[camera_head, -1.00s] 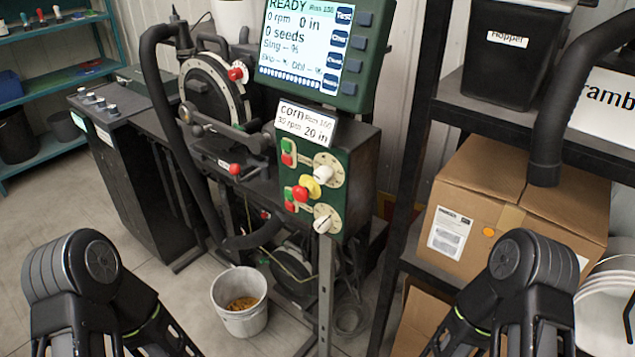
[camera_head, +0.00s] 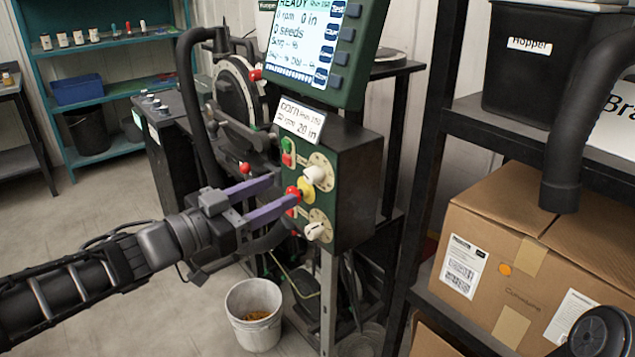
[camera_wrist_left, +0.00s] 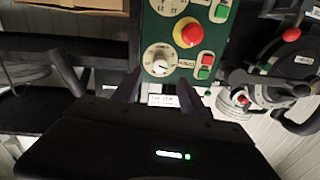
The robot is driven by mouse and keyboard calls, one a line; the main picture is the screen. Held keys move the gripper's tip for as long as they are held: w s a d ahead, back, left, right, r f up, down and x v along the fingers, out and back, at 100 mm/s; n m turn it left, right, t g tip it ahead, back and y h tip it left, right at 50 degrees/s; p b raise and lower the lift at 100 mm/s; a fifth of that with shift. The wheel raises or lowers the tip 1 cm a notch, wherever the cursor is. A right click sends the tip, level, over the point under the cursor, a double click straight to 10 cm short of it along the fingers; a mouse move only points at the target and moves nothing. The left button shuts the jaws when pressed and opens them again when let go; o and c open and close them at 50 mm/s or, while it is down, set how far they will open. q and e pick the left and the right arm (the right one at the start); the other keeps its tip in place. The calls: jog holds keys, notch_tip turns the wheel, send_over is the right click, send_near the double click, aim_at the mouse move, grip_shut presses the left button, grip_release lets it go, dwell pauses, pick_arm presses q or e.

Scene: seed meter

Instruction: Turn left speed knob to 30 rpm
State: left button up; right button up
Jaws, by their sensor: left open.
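The green control panel (camera_head: 337,185) carries an upper white dial knob (camera_head: 315,174) and a lower white dial knob (camera_head: 314,231); their labels are too small to read. A red emergency button with a yellow collar (camera_head: 295,192) sits between them. My left gripper (camera_head: 286,192) is open and empty, its purple fingers pointing at the panel. In the left wrist view, upside down to the panel, a knob (camera_wrist_left: 160,60) lies ahead between the open fingers (camera_wrist_left: 160,84), apparently the upper one. Contact cannot be told. The screen (camera_head: 308,40) reads READY, 0 rpm. My right gripper is out of view.
A card (camera_head: 300,122) reading corn and 20 in stands on the panel box. Green and red buttons (camera_head: 288,152) sit beside the knobs. A black hose (camera_head: 190,100) runs left of the panel. A bucket (camera_head: 254,314) stands below; a cardboard box (camera_head: 510,255) is at right.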

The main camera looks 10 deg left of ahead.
aim_at(308, 178)
pick_arm(q)
jog(key=shift+w+d, duration=0.1)
jog(key=shift+d, duration=0.05)
jog(key=b+x, duration=0.1)
jog(key=x, duration=0.6)
jog(key=shift+w+d, duration=0.2)
jog(key=shift+w, duration=0.05)
grip_shut()
dwell(0.5)
